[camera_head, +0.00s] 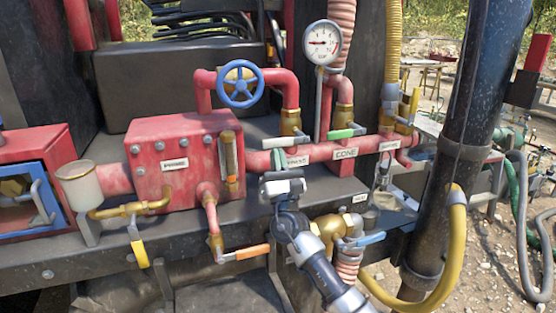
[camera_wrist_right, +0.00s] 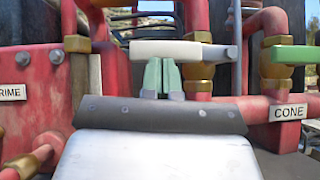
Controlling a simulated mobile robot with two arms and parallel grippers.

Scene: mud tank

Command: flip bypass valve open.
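The likely bypass valve is the brass valve with a pale white lever (camera_head: 287,141), above a partly covered label (camera_head: 298,160) that I cannot read surely. In the right wrist view the white lever (camera_wrist_right: 180,50) runs across, just beyond my fingertips. My right gripper (camera_head: 277,158) comes up from below, in front of the pipe under the lever. Its green-padded fingers (camera_wrist_right: 163,75) are together with nothing seen between them. The fingertips overlap the lever's lower edge in view; I cannot tell whether they touch. My left gripper is not in view.
A green lever (camera_head: 345,133) over the CONE label (camera_head: 345,153) sits just right. A blue handwheel (camera_head: 240,84) and a gauge (camera_head: 322,43) stand above. The red PRIME box (camera_head: 175,165) is left; an orange lever (camera_head: 252,252) is below. A thick black pipe (camera_head: 475,110) stands right.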

